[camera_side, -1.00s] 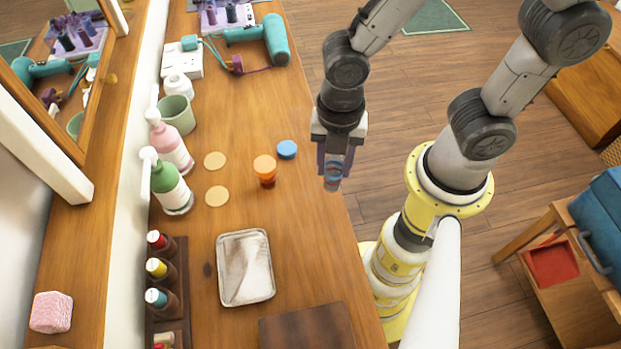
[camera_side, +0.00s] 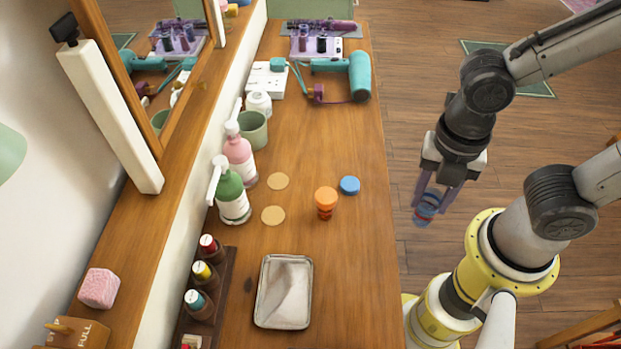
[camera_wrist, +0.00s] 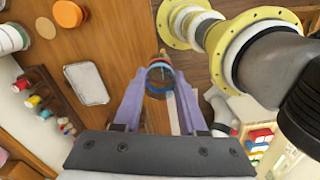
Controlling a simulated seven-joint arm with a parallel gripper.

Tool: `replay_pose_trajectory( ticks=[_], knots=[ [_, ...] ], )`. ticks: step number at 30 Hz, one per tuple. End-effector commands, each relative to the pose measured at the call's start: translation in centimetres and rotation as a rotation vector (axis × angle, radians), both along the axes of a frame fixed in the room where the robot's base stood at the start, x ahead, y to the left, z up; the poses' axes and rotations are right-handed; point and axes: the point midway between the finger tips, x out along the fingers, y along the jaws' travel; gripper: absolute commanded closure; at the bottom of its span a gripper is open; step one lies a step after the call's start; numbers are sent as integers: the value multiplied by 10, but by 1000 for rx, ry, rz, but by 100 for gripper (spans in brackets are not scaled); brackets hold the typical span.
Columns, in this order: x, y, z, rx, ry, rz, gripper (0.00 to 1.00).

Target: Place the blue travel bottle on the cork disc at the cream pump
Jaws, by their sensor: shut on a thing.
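My gripper (camera_side: 428,200) is shut on a small bluish bottle (camera_side: 427,209) with a reddish band, held in the air beyond the table's right edge. In the wrist view it sits between the lilac fingers, showing a blue ring (camera_wrist: 159,87). Two cork discs lie bare on the table: one (camera_side: 278,181) near the pink pump bottle (camera_side: 240,162), one (camera_side: 273,216) near the green pump bottle (camera_side: 232,199). Both bottles have white pump heads; I cannot tell which is the cream pump.
An orange bottle (camera_side: 326,203) and a low blue round item (camera_side: 349,186) stand right of the discs. A metal tray (camera_side: 268,318) lies in front, beside a rack (camera_side: 226,283) of small bottles. A green cup (camera_side: 252,130) and hair dryer (camera_side: 359,76) are farther back.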

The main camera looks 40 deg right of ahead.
Motion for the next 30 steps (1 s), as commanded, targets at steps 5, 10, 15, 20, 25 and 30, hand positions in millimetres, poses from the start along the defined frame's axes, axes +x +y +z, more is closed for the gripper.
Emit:
replay_pose_trajectory(
  ticks=[5,10,15,20,25,30],
  knots=[
    [63,26,18,-1,2,1,100],
    [127,39,21,-3,5,-28,100],
    [180,37,9,-2,4,-76,100],
    [202,26,-9,-2,4,-125,100],
    [213,23,-21,-1,3,-143,100],
    [244,34,-36,-1,3,-143,100]
  ],
)
